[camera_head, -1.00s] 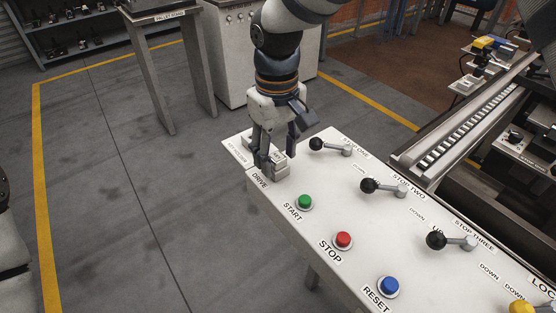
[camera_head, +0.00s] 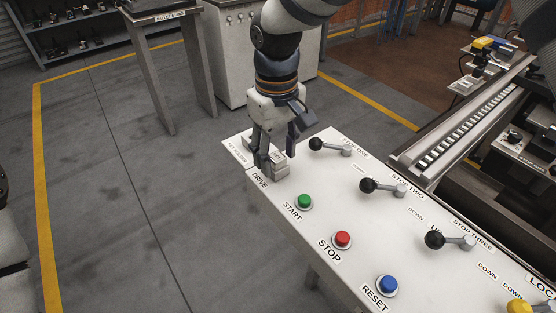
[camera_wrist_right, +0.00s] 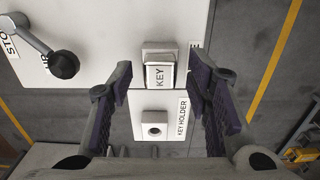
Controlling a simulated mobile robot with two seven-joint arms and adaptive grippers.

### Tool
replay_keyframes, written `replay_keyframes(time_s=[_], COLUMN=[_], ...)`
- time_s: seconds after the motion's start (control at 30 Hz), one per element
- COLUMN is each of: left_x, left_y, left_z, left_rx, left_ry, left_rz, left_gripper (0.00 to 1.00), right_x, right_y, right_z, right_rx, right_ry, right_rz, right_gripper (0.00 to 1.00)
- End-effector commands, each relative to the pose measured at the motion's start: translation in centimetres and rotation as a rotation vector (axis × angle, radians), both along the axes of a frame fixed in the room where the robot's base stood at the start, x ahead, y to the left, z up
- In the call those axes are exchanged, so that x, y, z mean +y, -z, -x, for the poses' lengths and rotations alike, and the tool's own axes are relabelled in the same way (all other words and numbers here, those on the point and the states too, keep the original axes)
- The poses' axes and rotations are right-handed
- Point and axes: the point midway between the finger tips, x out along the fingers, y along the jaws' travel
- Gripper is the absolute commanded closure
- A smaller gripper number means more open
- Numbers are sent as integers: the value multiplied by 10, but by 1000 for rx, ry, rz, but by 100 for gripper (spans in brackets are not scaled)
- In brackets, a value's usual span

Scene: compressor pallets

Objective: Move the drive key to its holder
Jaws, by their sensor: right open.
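The drive key (camera_wrist_right: 160,76) is a white block marked KEY, seated at the drive block (camera_wrist_right: 158,47) on the white control panel. In the head view the key (camera_head: 278,158) shows partly between the fingers. My right gripper (camera_wrist_right: 162,92) is open over it, with one finger on either side and a visible gap to each. In the head view the right gripper (camera_head: 274,155) points down at the panel's far left corner. The key holder (camera_wrist_right: 154,126) is a pale block with an empty round hole, beside the KEY HOLDER label. My left gripper is out of view.
A black-knobbed lever (camera_head: 318,144) stands close to the right of the gripper. Green start (camera_head: 304,202), red stop (camera_head: 342,239) and blue reset (camera_head: 387,285) buttons line the panel's near side. Open floor lies left of the panel.

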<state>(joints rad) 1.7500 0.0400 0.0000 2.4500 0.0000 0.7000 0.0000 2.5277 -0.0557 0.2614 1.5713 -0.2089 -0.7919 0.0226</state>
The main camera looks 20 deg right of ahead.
Motion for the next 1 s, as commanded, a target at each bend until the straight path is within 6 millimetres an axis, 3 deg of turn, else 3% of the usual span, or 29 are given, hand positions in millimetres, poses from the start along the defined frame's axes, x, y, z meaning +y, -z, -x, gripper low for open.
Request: replay_keyframes(time_s=[0.47,0.67,1.0], left_x=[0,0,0], left_y=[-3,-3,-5], left_z=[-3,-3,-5], left_rx=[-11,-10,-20], left_ry=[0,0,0], left_rz=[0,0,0], left_gripper=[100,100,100], right_x=[0,0,0], right_y=[0,0,-8], right_z=[0,0,-1], right_rx=[0,0,-4], right_ry=[0,0,0], right_rz=[0,0,0], right_gripper=[55,98,100])
